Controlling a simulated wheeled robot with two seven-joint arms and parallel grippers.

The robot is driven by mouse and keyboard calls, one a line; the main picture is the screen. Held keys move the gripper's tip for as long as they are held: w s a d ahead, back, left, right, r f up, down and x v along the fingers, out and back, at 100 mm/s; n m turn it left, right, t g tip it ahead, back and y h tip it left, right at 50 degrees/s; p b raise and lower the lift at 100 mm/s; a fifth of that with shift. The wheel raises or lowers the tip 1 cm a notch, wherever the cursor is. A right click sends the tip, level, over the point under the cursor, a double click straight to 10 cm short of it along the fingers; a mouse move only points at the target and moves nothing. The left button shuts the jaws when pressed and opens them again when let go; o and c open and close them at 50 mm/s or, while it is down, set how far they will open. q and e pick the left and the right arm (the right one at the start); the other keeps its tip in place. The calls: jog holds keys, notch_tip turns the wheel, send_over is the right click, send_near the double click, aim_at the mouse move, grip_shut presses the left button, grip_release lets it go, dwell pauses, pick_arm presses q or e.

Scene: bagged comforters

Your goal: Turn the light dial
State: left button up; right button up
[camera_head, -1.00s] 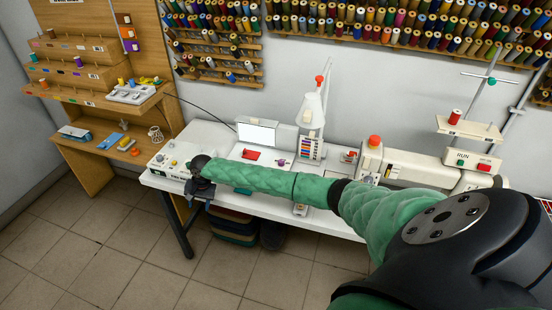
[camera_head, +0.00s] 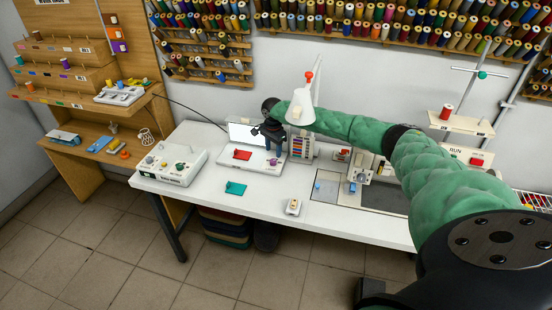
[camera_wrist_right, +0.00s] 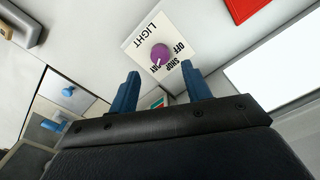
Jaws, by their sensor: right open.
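The light dial is a purple knob (camera_wrist_right: 160,54) on a white plate marked LIGHT, OFF and SHOP, with another label partly hidden. In the head view the purple knob (camera_head: 273,162) is small, on the white unit on the table. My right gripper (camera_wrist_right: 155,88) is open and empty, its two blue fingers pointing at the dial. The fingertips are apart from the knob, one to each side below it in the wrist view. In the head view my right gripper (camera_head: 275,152) hangs just above the dial. My left gripper is not in view.
A red piece (camera_head: 242,154) lies left of the dial, before a bright white panel (camera_head: 245,134). A white lamp-like stand (camera_head: 302,112) rises close to the right. A control box (camera_head: 168,165) stands at the table's left end. A green piece (camera_head: 235,188) lies in front.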

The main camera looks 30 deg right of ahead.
aim_at(273, 161)
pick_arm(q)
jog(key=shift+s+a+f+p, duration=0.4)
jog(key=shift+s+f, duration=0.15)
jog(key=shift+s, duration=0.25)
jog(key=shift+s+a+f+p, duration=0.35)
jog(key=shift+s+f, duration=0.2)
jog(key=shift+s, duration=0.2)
pick_arm(e)
jog(key=shift+f, duration=2.8)
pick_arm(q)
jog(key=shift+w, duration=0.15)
pick_arm(e)
jog(key=c, duration=1)
